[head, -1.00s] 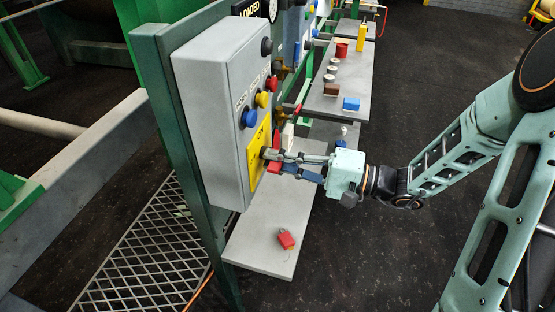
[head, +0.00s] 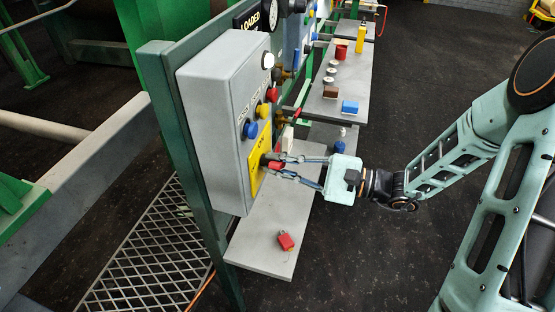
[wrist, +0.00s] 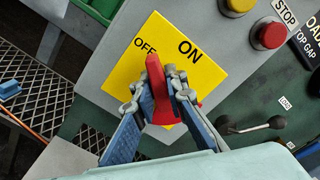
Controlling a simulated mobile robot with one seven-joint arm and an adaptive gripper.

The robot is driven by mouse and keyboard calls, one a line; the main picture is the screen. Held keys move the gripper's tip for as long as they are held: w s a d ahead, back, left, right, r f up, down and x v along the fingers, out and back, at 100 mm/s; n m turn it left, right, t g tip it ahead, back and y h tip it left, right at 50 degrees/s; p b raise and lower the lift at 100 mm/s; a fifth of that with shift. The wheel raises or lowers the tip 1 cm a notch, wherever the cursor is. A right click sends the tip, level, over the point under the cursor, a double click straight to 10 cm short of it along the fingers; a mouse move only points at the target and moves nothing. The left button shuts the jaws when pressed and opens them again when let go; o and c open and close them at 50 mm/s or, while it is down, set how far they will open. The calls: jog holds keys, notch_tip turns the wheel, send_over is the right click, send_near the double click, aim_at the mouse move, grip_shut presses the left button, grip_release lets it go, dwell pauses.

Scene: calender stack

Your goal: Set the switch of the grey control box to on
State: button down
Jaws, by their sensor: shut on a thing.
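The grey control box (head: 225,110) is mounted on a green post, and its face carries a yellow plate (head: 259,165). In the wrist view the yellow plate (wrist: 205,75) reads OFF at upper left and ON at upper right. A red switch handle (wrist: 155,95) stands in front of it, its narrow upper end just beside the OFF lettering. My gripper (wrist: 157,103) is shut on the handle, one finger on each side. In the head view my gripper (head: 272,165) reaches the plate from the right. A round lamp (head: 267,60) at the top of the box looks white.
Blue (head: 250,130), yellow (head: 262,110) and red (head: 272,94) buttons sit above the plate. A grey shelf (head: 265,255) below holds a red padlock (head: 286,241). Another shelf (head: 345,85) behind holds small items. Open dark floor lies to the right.

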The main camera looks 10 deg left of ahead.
jog(key=m+p, duration=0.1)
jog(key=m, duration=0.1)
jog(key=m+p, duration=0.1)
jog(key=m, duration=0.1)
jog(key=m+p, duration=0.2)
jog(key=shift+w+r, duration=0.35)
jog(key=shift+r, duration=0.05)
jog(key=shift+w+f+m+p, duration=0.15)
jog(key=shift+m+p, duration=0.5)
jog(key=shift+m, duration=0.45)
jog(key=shift+w+r+m+p, duration=0.1)
jog(key=shift+m+p, duration=0.5)
jog(key=shift+m, duration=0.5)
jog(key=shift+d+f+m, duration=0.1)
jog(key=shift+m, duration=0.2)
jog(key=c, duration=1.9)
grip_release()
jog(key=shift+c, duration=0.2)
jog(key=d, duration=1.2)
jog(key=shift+s, duration=0.45)
